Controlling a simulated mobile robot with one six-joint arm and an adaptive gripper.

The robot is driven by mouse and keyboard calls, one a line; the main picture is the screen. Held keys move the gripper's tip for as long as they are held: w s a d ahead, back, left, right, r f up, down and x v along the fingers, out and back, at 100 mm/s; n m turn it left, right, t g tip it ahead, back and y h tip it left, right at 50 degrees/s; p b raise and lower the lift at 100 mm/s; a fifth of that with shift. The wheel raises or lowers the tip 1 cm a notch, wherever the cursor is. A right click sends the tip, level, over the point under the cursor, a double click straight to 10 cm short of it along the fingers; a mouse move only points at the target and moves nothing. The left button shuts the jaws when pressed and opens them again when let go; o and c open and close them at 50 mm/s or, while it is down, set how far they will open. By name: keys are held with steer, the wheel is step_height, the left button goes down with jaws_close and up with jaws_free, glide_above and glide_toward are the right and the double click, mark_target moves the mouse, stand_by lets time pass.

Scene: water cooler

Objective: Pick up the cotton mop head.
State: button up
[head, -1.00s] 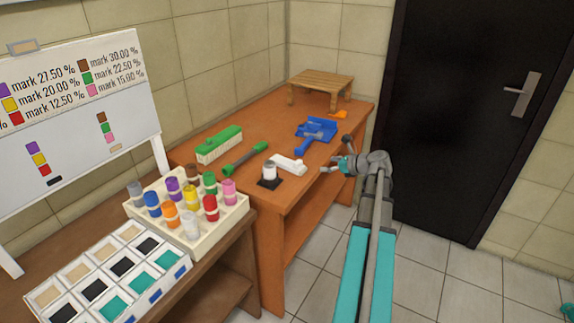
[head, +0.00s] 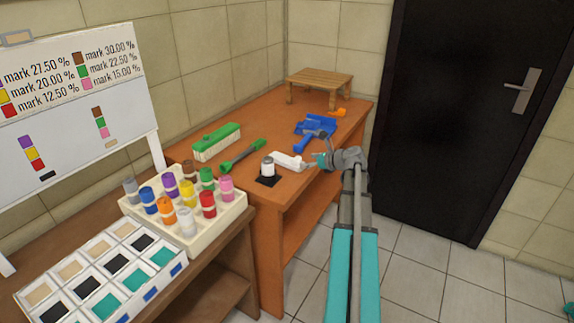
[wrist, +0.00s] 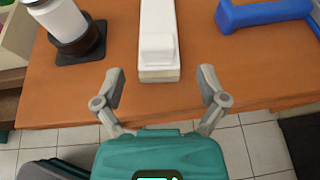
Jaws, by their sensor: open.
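A long white block (head: 288,160) with a paler, cream underside lies near the front edge of the brown table; it looks like the cotton mop head, though I cannot be certain. It also shows in the wrist view (wrist: 158,35), its near end with a raised white part pointing at me. My gripper (head: 318,163) is open and empty at the table's front edge, just right of the block. In the wrist view my two fingers (wrist: 160,72) are spread to either side of the block's line, short of its near end and apart from it.
A white jar (head: 267,167) on a black square stands left of the block. A green-topped block (head: 217,142), a green handle (head: 243,156) and blue parts (head: 314,127) lie farther back. A wooden stand (head: 320,79) is at the rear. Bottles fill a tray (head: 232,220) at left.

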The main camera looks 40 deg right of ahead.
mark_target(300, 159)
steer(key=shift+w, duration=0.15)
steer(key=shift+b+x, duration=0.85)
steer(key=shift+x, duration=1.7)
steer(key=shift+a+r, duration=0.15)
steer(key=shift+c, duration=0.2)
steer(key=c, duration=1.2)
steer(key=shift+r, duration=0.15)
